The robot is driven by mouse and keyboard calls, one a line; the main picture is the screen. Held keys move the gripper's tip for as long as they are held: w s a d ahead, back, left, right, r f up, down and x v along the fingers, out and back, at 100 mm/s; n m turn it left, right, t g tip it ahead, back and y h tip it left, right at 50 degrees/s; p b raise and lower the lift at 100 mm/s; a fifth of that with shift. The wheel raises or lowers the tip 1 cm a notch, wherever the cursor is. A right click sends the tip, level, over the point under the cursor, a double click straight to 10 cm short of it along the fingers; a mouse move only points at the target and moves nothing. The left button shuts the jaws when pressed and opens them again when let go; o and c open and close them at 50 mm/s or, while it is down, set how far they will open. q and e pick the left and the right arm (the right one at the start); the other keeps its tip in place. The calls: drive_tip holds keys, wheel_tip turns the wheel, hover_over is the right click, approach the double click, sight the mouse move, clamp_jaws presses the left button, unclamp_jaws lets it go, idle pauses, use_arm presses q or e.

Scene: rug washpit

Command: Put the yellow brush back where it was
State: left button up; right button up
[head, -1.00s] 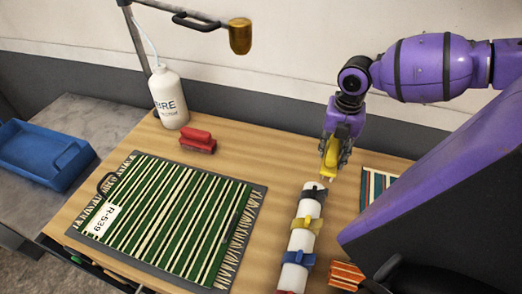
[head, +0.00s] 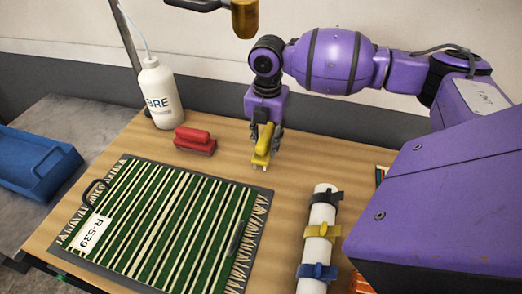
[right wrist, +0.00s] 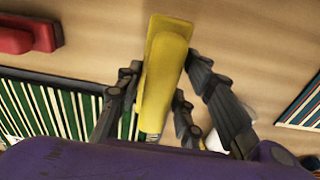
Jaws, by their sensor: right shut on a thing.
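The yellow brush (head: 262,146) is held in my right gripper (head: 264,140), which is shut on it and points down over the table. In the right wrist view the brush (right wrist: 164,75) lies between the dark fingers (right wrist: 160,100). The brush is near the table surface, to the right of the red brush (head: 195,140); whether it touches the wood I cannot tell. The red brush also shows at the upper left of the right wrist view (right wrist: 28,38). My left gripper is not in view.
A green striped rug (head: 165,215) on a board fills the table's left part. A white bottle (head: 161,93) stands behind it. A white roll with coloured straps (head: 320,220) lies at the right. A blue tray (head: 35,165) is at far left. Bare wood (head: 290,180) surrounds the brush.

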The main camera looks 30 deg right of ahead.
drive_tip(key=shift+d+f, duration=0.1)
drive_tip(key=shift+f, duration=0.1)
wheel_tip(320, 180, down, 5)
drive_tip(key=b, duration=0.3)
drive_tip(key=shift+r, duration=0.15)
drive_tip(key=shift+b, duration=0.3)
drive_tip(key=shift+c, duration=0.5)
drive_tip(key=shift+r, duration=0.25)
drive_tip(key=o, duration=0.9)
drive_tip(key=shift+f, duration=0.15)
drive_tip(key=shift+c, duration=0.2)
drive_tip(key=o, duration=0.5)
drive_tip(key=shift+c, duration=0.2)
drive_tip(key=shift+r, duration=0.2)
wheel_tip(320, 180, up, 7)
drive_tip(key=shift+p, duration=0.3)
drive_tip(key=shift+r, duration=0.15)
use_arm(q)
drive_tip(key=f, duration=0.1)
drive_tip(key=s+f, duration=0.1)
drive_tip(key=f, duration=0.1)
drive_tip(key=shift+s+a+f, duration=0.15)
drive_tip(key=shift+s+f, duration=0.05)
